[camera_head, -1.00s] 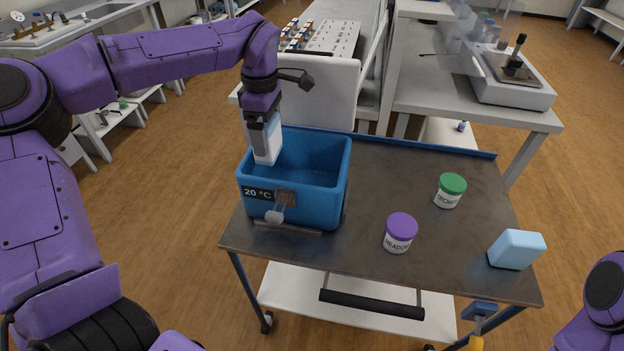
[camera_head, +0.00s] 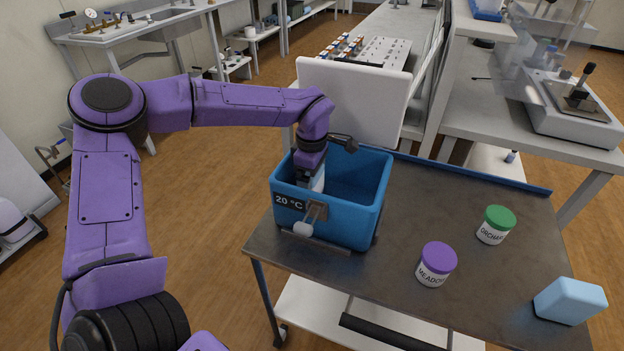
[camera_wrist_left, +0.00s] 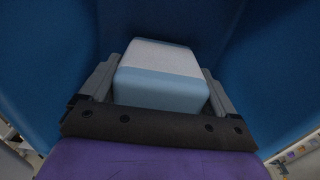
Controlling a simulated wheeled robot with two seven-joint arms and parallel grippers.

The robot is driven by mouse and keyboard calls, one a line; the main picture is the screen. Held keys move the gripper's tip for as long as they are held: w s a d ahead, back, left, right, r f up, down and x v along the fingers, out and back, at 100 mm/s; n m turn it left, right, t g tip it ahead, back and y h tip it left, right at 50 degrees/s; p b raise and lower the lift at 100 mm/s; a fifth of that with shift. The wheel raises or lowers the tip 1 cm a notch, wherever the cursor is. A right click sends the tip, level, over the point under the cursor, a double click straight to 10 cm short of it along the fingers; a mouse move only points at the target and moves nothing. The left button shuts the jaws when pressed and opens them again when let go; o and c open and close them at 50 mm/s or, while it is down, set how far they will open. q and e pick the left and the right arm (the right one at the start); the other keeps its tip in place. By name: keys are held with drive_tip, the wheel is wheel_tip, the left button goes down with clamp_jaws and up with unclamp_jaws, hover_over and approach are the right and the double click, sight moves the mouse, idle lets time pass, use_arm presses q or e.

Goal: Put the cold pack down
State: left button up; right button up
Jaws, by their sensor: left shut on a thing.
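The cold pack (camera_wrist_left: 160,75), a pale blue block with a white band, is between the fingers of my left gripper (camera_wrist_left: 158,88) in the left wrist view. The left gripper is shut on it. In the head view my left gripper (camera_head: 311,180) reaches down inside the blue bin (camera_head: 352,222) marked 20 °C, near its left side. The bin's front wall hides the lower part of the pack, so I cannot tell whether it touches the floor of the bin. My right gripper is not in view.
The bin stands on a dark cart top (camera_head: 390,290). A purple-lidded jar (camera_head: 436,265), a green-lidded jar (camera_head: 495,226) and another pale blue block (camera_head: 569,301) stand to its right. A white panel (camera_head: 352,100) rises behind the bin.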

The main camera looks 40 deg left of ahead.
use_arm(q)
drive_tip(key=shift+f, duration=0.1)
drive_tip(key=o, duration=1)
wheel_tip(320, 180, up, 12)
drive_tip(key=shift+d+r, duration=0.1)
drive_tip(key=shift+r, duration=0.05)
